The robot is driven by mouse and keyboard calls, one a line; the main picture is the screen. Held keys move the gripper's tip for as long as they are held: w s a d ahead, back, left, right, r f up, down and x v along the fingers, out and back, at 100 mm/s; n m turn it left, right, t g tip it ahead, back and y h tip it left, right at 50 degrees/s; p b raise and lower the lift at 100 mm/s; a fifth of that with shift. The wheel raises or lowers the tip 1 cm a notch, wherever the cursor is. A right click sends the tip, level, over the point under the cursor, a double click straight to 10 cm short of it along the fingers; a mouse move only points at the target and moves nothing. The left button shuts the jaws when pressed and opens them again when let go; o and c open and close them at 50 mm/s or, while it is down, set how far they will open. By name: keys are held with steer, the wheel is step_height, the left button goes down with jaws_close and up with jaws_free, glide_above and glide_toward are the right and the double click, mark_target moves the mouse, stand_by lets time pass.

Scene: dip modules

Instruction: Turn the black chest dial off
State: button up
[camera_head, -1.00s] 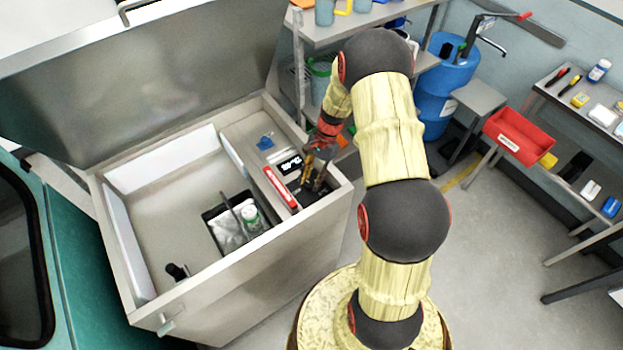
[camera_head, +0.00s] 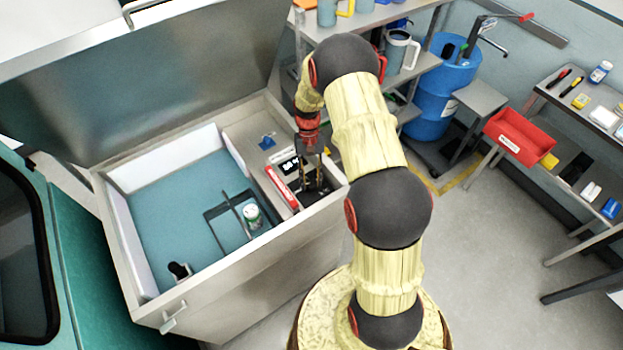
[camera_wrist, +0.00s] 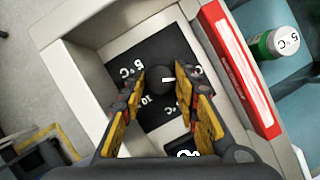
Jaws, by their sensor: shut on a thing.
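The black chest dial (camera_wrist: 155,80) is a round knob with a short white mark pointing right in the wrist view. It sits on a black panel (camera_wrist: 133,55) with white temperature labels, in the chest's right-hand ledge. My gripper (camera_wrist: 159,73) has its yellow-padded fingers on either side of the dial and is shut on it. In the head view my gripper (camera_head: 312,187) points down at the panel, and its fingers hide the dial there. The open chest (camera_head: 225,298) has its lid raised at the back.
A red bar (camera_head: 281,187) and a small display (camera_head: 290,165) lie close beside my gripper. The chest basin (camera_head: 175,215) looks teal and holds a basket and a green-and-white bottle (camera_head: 251,213). A shelf (camera_head: 330,35) stands behind my arm; open floor lies right.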

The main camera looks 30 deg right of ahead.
steer(key=shift+n, duration=0.6)
steer(key=o, duration=1.1)
steer(key=shift+o, duration=0.2)
steer(key=shift+r, duration=0.1)
steer(key=v, duration=1.1)
steer(key=shift+w+a+r, duration=0.2)
steer(key=shift+w+r, duration=0.05)
steer(key=shift+r, duration=0.15)
steer(key=shift+w, duration=0.1)
